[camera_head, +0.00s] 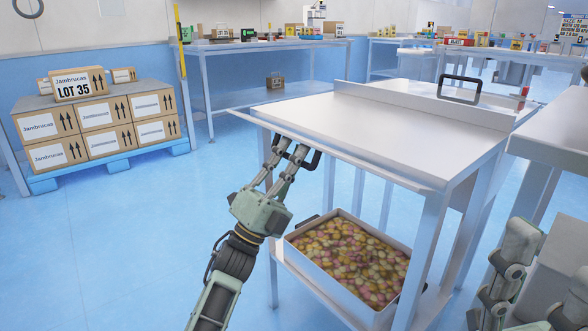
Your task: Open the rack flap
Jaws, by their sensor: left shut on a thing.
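The rack (415,131) is a pale metal stand with a flat top and a lower shelf. A long thin pale strip (370,172) runs along its near top edge and sticks out past the left corner. It looks like the flap seen nearly edge-on; how far it is open is hard to tell. A black handle (315,161) shows under this strip. My left gripper (297,146) is shut on the handle, its fingertips partly hidden by it. Parts of my right arm (512,252) show at the lower right; its fingertips cannot be made out.
A metal bin (330,277) full of small colourful snacks stands on the lower shelf. Another black handle (461,79) stands at the far end of the rack top. Stacked cartons (109,114) rest on a blue pallet at left. The blue floor at left is clear.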

